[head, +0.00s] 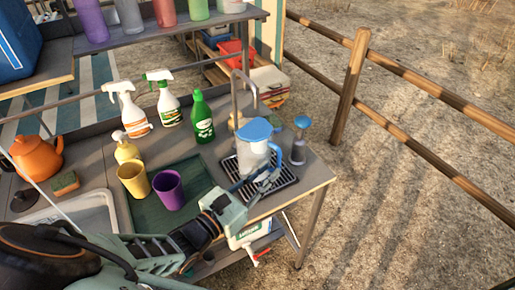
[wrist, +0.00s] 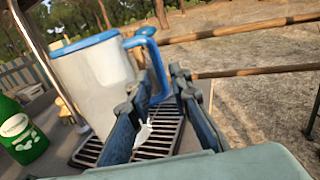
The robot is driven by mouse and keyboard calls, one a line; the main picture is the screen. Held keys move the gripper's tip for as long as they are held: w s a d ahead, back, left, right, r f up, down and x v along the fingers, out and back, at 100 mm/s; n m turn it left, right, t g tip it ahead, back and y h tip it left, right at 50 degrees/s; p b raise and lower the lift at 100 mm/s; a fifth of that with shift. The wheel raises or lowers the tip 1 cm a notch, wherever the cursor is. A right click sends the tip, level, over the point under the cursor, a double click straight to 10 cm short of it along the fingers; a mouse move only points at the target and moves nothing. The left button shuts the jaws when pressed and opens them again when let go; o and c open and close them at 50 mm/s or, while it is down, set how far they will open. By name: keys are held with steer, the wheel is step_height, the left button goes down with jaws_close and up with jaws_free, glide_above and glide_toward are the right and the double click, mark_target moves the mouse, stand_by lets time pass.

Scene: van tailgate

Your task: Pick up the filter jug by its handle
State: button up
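The filter jug (head: 252,158) has a blue lid and a translucent body. It stands upright on a black slatted drip tray (head: 288,180) near the counter's right end. In the wrist view the jug (wrist: 95,78) fills the upper left, and its blue handle (wrist: 154,62) curves out to the right. My gripper (head: 264,180) is at the jug's near side in the head view. In the wrist view my gripper (wrist: 160,84) is open, with the handle's lower part between or just beyond the fingertips. Whether the fingers touch it I cannot tell.
A green bottle (head: 202,118) and a metal tap (head: 238,98) stand behind the jug. A blue-topped dispenser (head: 299,145) is close on its right. Yellow (head: 134,181) and purple (head: 168,190) cups stand left of my gripper. A shelf (head: 160,35) runs above the back.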

mark_target(277, 163)
steer(key=x, duration=0.5)
steer(key=shift+w+d+f, duration=0.15)
steer(key=shift+w, duration=0.2)
steer(key=shift+c, duration=0.3)
jaws_close()
